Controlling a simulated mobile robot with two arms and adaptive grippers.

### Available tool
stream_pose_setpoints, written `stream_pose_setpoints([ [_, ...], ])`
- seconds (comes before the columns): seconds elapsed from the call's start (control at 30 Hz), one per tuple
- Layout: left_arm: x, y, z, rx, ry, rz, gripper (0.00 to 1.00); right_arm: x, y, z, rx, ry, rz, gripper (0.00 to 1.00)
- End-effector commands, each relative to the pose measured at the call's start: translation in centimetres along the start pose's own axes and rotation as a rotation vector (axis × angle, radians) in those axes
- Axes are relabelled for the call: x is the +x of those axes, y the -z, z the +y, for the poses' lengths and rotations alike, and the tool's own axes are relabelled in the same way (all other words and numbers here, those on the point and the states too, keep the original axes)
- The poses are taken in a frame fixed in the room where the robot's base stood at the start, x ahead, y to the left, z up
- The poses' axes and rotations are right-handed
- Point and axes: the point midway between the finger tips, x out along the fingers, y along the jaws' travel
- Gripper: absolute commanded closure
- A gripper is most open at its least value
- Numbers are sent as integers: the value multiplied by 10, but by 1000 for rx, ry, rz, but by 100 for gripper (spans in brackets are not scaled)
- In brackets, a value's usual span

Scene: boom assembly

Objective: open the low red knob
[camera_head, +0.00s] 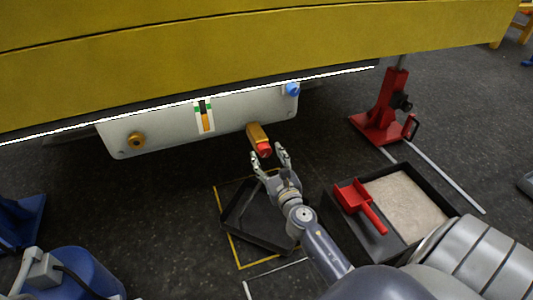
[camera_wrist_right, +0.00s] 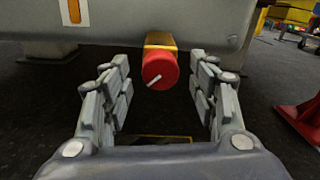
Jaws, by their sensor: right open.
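The low red knob (camera_head: 264,150) is on the end of a yellow-brown fitting (camera_head: 256,134) at the lower edge of a grey panel (camera_head: 175,119). In the right wrist view the knob (camera_wrist_right: 159,69) is round and red with a light slanted mark on its face. My right gripper (camera_head: 268,160) is open just in front of and below the knob. In the wrist view its two fingers (camera_wrist_right: 162,92) stand on either side of the knob, with gaps on both sides. No contact shows. My left gripper is not in view.
A blue knob (camera_head: 292,89) and a brass fitting (camera_head: 136,139) are on the same panel. A black tray (camera_head: 235,212) lies on the floor below. A bin (camera_head: 435,217) with a red scoop (camera_head: 359,199) and a red stand (camera_head: 383,115) are at right.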

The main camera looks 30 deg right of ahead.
Motion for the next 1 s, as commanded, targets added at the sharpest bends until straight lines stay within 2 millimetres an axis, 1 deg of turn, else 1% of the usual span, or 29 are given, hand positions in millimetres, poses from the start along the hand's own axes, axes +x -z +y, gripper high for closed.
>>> stream_pose_setpoints([
  [0.03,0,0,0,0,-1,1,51,6,0,0,-1,0,-1,46],
  [0.1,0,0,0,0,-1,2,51,12,0,0,-1,0,-1,46],
  [0.2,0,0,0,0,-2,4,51,16,0,0,0,0,0,46],
  [0.47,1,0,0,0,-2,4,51,17,0,0,0,0,0,46],
  [0.5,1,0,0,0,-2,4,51,17,0,0,0,0,0,48],
  [0.57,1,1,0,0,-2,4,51,17,0,0,0,0,0,62],
  [0.6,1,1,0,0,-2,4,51,17,0,0,0,0,0,71],
  [0.7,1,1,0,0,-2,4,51,17,0,0,0,0,0,90],
  [1.0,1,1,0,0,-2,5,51,17,0,0,20,0,0,90],
])
